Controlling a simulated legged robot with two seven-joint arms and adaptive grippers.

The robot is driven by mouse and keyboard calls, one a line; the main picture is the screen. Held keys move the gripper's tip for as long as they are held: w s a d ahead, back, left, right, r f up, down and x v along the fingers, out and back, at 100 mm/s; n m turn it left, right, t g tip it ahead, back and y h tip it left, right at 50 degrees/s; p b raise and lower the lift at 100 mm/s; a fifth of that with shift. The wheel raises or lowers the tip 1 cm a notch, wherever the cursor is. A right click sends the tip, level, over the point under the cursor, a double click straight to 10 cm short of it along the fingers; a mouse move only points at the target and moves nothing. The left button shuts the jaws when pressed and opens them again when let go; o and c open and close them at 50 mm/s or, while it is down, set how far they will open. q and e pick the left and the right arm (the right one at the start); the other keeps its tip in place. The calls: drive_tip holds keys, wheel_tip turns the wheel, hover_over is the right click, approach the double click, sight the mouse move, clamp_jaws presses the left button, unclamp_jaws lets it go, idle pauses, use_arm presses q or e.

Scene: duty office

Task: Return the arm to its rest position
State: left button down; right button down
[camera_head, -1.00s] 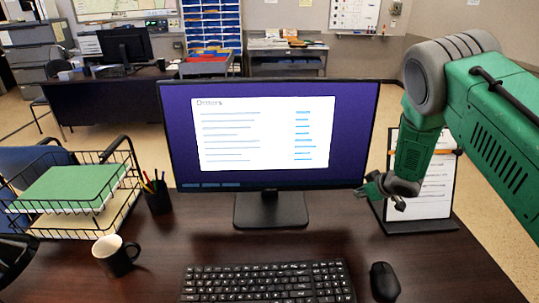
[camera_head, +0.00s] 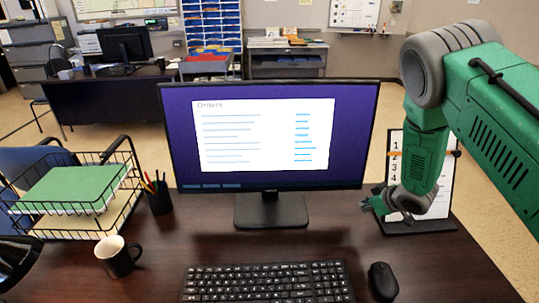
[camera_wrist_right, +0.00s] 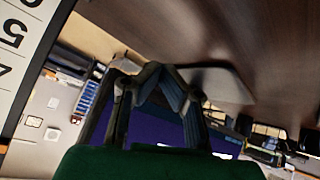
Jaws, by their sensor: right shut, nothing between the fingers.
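My right arm comes in from the right in the head view, green with grey joints. Its gripper (camera_head: 377,203) is near the right lower edge of the monitor (camera_head: 270,135), in front of the clipboard stand (camera_head: 437,190). In the right wrist view the gripper (camera_wrist_right: 158,70) has its fingers drawn together and holds nothing. The stand's numbered sheet (camera_wrist_right: 18,45) shows at the left edge of that view. My left gripper is not in view.
The dark desk (camera_head: 330,245) holds a keyboard (camera_head: 268,282), a mouse (camera_head: 383,281), a black mug (camera_head: 118,257), a pen cup (camera_head: 158,197) and a wire tray (camera_head: 70,232) with a green folder (camera_head: 72,188).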

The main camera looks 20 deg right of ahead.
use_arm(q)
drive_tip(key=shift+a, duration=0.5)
use_arm(e)
drive_tip(key=shift+s+a+r, duration=0.3)
drive_tip(key=shift+s+a, duration=0.4)
